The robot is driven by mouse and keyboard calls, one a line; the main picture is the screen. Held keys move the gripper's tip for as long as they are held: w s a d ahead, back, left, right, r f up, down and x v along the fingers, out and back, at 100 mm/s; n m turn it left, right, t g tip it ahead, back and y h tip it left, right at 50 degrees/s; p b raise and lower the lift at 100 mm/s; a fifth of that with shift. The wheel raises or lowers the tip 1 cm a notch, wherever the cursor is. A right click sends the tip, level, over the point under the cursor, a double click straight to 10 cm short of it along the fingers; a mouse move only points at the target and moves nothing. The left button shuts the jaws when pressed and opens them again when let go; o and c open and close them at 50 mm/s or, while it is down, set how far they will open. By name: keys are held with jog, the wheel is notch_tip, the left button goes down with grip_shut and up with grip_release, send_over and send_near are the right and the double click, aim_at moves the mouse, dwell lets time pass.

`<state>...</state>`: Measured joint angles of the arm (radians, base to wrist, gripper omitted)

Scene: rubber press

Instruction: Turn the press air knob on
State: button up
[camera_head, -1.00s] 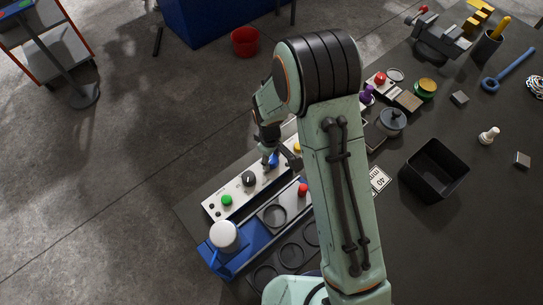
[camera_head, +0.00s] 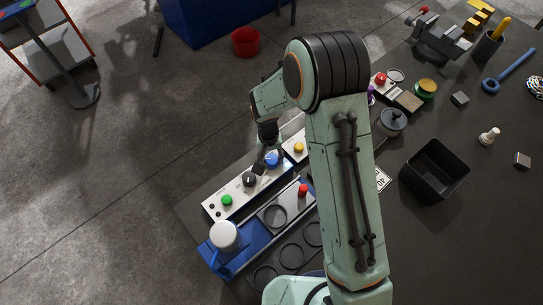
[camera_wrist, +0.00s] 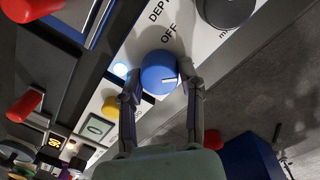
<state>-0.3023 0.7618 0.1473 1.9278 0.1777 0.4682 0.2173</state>
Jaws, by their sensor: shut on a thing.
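A round blue knob (camera_wrist: 157,70) with a short white pointer line sits on the white control panel (camera_wrist: 140,38). The word OFF is printed beside it, and the pointer faces towards my right finger in the wrist view. My gripper (camera_wrist: 160,80) has one finger on each side of the knob and is shut on it. In the head view the blue knob (camera_head: 272,158) shows just below my gripper (camera_head: 270,154), whose fingers are partly hidden there.
A large black knob (camera_wrist: 226,8) is beside the blue one on the panel. A green button (camera_head: 227,200) and a yellow button (camera_head: 299,148) are on the panels. A red knob (camera_head: 303,190) stands on the blue-and-grey press. A black bin (camera_head: 434,170) is to the right.

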aim_at(270, 158)
jog(key=shift+m, duration=1.5)
jog(key=o, duration=1.2)
jog(key=shift+c, duration=0.2)
notch_tip(270, 158, up, 12)
jog(key=shift+a, duration=0.4)
jog(key=shift+w+d, duration=0.1)
jog(key=shift+d, duration=0.05)
